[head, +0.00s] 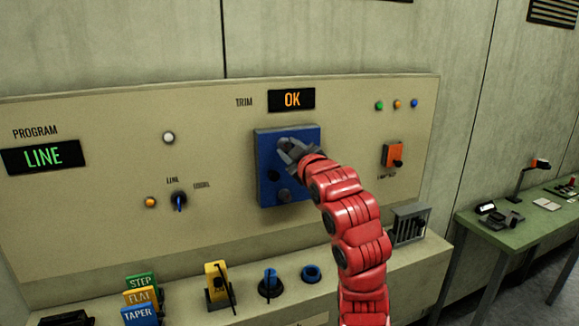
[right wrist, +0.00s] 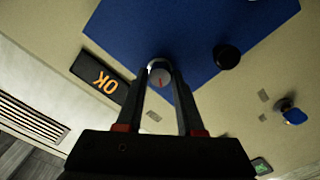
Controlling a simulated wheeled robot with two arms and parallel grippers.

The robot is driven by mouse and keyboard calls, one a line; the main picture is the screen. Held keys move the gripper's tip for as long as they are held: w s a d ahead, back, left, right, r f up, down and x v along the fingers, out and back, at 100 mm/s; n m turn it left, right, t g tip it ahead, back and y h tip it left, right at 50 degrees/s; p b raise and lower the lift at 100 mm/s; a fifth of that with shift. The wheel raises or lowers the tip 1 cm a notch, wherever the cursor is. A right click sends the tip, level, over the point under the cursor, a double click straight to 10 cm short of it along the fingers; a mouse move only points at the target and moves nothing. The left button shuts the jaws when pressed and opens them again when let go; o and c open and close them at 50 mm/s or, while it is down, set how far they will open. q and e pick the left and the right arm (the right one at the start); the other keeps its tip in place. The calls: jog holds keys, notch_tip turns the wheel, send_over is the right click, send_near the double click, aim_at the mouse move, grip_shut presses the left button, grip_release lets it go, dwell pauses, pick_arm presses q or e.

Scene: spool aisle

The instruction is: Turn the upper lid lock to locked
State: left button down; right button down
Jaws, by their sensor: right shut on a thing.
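The blue lid (head: 262,145) is set in the beige console, below the OK display. My right gripper (head: 287,150) is at its upper part, shut on the upper lid lock. The arm and fingers hide this lock in the head view. In the right wrist view the upper lid lock (right wrist: 161,76) is a round silver disc with a red mark, between the fingertips of my right gripper (right wrist: 160,68). A black knob (head: 273,175) sits lower on the lid and also shows in the right wrist view (right wrist: 227,56). A grey round piece (head: 284,196) sits below it. My left gripper is not in view.
The OK display (head: 292,99) is above the lid. An orange switch (head: 393,154) is to its right and a blue selector knob (head: 179,201) to its left. Coloured blocks (head: 140,298) and other parts stand on the ledge below. A green table (head: 520,232) is at right.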

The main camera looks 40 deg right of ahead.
jog(key=shift+f+n+b, duration=0.25)
jog(key=shift+n+b, duration=0.3)
jog(key=shift+n, duration=0.35)
jog(key=shift+r+n+b, duration=0.1)
jog(key=shift+n+b, duration=0.2)
jog(key=shift+n, duration=0.6)
jog(key=shift+r+n, duration=0.1)
jog(key=shift+n, duration=1.9)
jog(key=c, duration=0.5)
grip_release()
